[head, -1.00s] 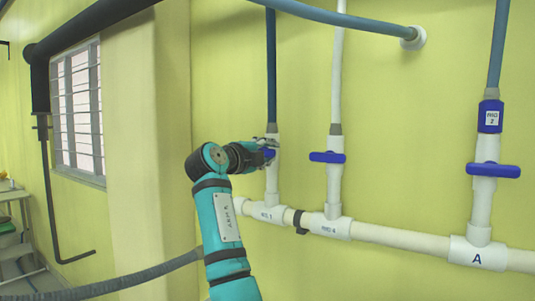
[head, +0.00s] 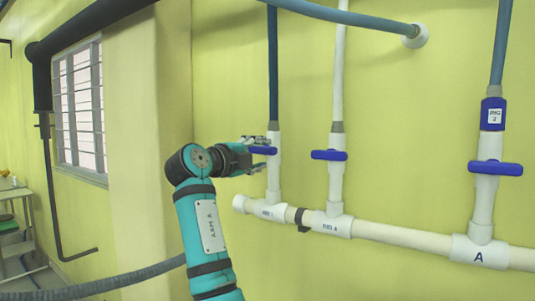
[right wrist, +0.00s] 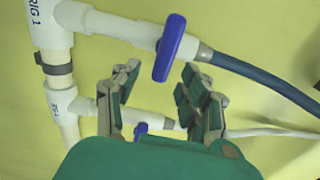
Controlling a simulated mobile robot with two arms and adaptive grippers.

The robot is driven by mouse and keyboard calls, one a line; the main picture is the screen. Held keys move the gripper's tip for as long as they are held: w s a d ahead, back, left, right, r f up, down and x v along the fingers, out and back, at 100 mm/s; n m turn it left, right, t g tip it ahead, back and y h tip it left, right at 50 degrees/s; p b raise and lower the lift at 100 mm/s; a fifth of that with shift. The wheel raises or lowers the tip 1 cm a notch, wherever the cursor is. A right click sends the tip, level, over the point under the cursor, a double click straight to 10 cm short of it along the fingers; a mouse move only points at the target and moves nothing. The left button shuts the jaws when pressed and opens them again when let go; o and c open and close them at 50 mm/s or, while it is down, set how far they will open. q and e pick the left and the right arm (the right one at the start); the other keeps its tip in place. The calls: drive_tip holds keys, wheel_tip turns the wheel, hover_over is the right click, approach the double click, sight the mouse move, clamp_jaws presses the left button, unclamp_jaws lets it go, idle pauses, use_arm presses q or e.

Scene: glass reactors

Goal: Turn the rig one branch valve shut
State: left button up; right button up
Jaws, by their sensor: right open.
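The rig one branch valve has a blue handle (head: 263,150) on a white vertical pipe rising from the tee marked RIG 1. The handle lies crosswise to the pipe. It also shows in the right wrist view (right wrist: 170,47), beyond the fingertips, with the RIG 1 tee (right wrist: 50,22) at upper left. My right gripper (head: 256,153) is just left of the valve, partly overlapping the handle in the head view. In the right wrist view its two fingers (right wrist: 158,76) are apart with nothing held between them. Contact with the handle cannot be told. My left gripper is out of view.
A second blue handle (head: 328,155) sits close to the right, crosswise on its pipe. A third (head: 495,168) is farther right above the tee marked A. A white horizontal pipe (head: 390,236) runs below. A barred window (head: 80,110) is at left.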

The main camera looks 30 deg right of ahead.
drive_tip(key=v, duration=0.7)
drive_tip(key=shift+w+a+f, duration=0.1)
drive_tip(key=shift+f, duration=0.05)
